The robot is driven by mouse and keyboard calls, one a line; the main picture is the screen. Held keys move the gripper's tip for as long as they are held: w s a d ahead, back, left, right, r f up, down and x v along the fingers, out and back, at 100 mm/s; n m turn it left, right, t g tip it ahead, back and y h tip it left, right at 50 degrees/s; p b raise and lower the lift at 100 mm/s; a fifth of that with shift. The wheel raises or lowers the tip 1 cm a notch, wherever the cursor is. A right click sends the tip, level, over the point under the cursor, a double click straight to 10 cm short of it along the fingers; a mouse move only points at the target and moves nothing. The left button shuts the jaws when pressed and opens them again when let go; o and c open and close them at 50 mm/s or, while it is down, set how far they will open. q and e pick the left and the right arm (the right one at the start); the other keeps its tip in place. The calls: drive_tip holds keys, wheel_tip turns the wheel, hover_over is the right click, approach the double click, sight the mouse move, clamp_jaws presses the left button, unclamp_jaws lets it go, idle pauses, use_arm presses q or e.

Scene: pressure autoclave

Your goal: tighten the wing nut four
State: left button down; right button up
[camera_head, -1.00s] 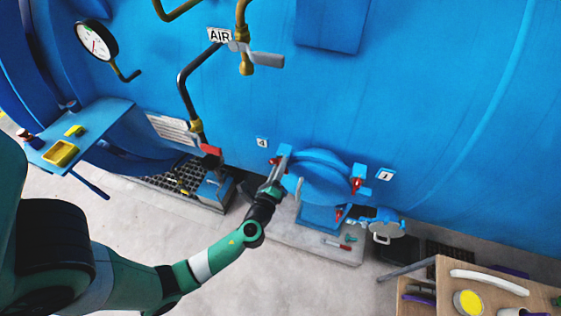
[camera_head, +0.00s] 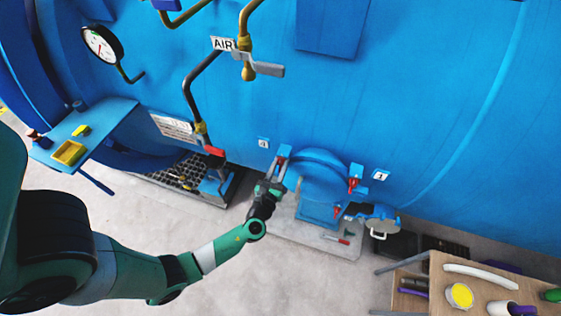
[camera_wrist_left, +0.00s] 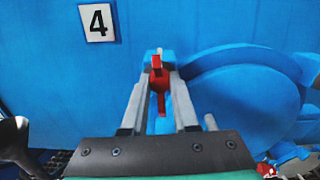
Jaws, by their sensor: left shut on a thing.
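The number 4 plate (camera_head: 263,143) is on the blue vessel wall, and it also shows large in the left wrist view (camera_wrist_left: 97,22). Below and right of it, the red wing nut four (camera_wrist_left: 157,83) stands at a blue lug (camera_wrist_left: 166,57). My left gripper (camera_wrist_left: 159,92) is shut on this wing nut, with one grey finger on each side of it. In the head view my left gripper (camera_head: 276,172) is at the left edge of the round blue hatch (camera_head: 322,177) and largely hides the nut. My right gripper is not in view.
Another red wing nut (camera_head: 354,184) is at the hatch's right side near the number 1 plate (camera_head: 381,175). The air valve handle (camera_head: 270,70) is above. A wooden table (camera_head: 440,268) with several objects stands at the lower right.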

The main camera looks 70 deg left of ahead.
use_arm(q)
drive_tip(key=shift+m, duration=0.6)
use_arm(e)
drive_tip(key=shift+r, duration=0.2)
use_arm(q)
drive_tip(key=c, duration=0.7)
unclamp_jaws()
